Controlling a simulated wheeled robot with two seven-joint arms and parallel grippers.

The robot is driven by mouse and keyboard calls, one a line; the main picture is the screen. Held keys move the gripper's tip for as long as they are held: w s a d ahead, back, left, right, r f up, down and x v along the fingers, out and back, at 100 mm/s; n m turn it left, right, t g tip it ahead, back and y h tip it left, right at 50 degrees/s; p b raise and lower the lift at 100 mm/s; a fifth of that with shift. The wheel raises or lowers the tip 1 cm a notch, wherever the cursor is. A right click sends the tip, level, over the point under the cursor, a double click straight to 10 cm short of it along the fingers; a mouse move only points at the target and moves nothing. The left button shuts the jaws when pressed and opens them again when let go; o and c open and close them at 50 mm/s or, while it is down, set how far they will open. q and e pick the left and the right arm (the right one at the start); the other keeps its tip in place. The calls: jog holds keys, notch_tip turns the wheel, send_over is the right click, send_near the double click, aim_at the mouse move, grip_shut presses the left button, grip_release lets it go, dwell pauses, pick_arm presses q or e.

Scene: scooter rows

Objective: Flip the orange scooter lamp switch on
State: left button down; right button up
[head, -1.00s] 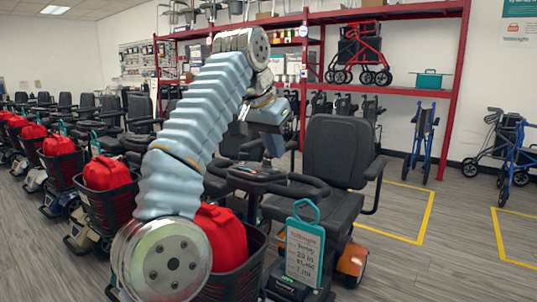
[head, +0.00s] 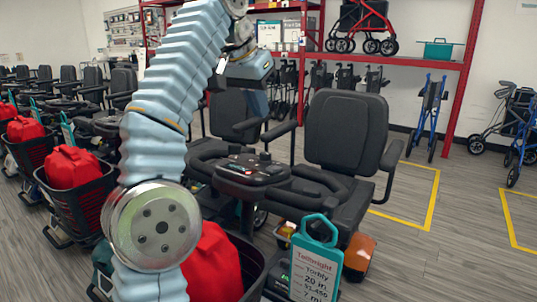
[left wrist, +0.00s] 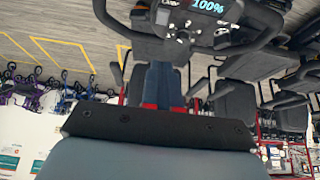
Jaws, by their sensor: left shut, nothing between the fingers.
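The orange scooter (head: 358,256) stands in the middle of the head view, with a black seat and orange body panels low at its rear. Its dark control console (head: 250,170) sits between the handlebars. In the left wrist view the console (left wrist: 185,18) is at the top edge, with a lit display reading 100%. I cannot make out which part is the lamp switch. My left gripper (head: 258,103) is shut and empty, above and apart from the console in the head view. Its fingers also show in the left wrist view (left wrist: 163,86). My right gripper is not in view.
A red bag (head: 213,262) fills the scooter's front basket, partly behind my left arm. A teal-framed price tag (head: 316,262) stands in front of the seat. More scooters line the left. Red shelving (head: 398,59) is behind; open floor lies to the right.

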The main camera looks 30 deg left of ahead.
pick_arm(q)
jog(key=shift+f, duration=0.1)
send_over(273, 167)
jog(key=f, duration=0.6)
jog(key=s+f, duration=0.1)
jog(key=f, duration=0.1)
jog(key=shift+f, duration=0.4)
jog(key=shift+s+f, duration=0.2)
jog(key=shift+f, duration=0.3)
jog(key=shift+s+f, duration=0.15)
jog(key=shift+f, duration=0.35)
jog(key=shift+s+f, duration=0.2)
jog(key=shift+f, duration=0.6)
